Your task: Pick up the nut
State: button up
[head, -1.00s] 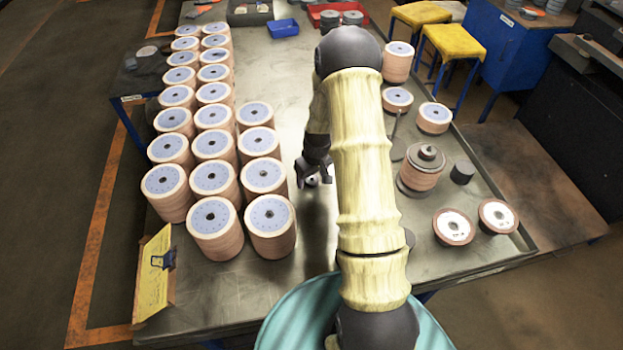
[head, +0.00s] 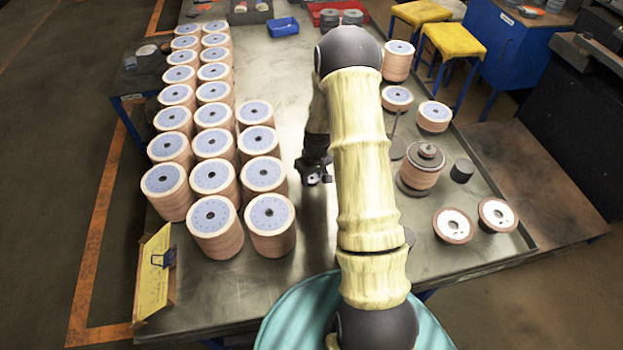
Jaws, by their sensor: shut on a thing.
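My gripper (head: 315,180) hangs over the open middle strip of the metal table (head: 275,285), to the right of the stacked discs. A small pale piece, which looks like the nut (head: 312,180), shows between its fingertips. The fingers are shut on it. The nut is mostly hidden by the fingers. I cannot tell clearly whether it is clear of the table top.
Tall stacks of flap discs (head: 269,213) stand close on the left. On the right are a disc stack on a spindle (head: 422,168), a dark cylinder (head: 461,171) and two loose discs (head: 452,225). A yellow sign (head: 154,272) stands at the front left.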

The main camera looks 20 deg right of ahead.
jog(key=shift+r, duration=0.1)
notch_tip(320, 180, up, 10)
jog(key=b, duration=0.2)
dwell(0.3)
dwell(0.5)
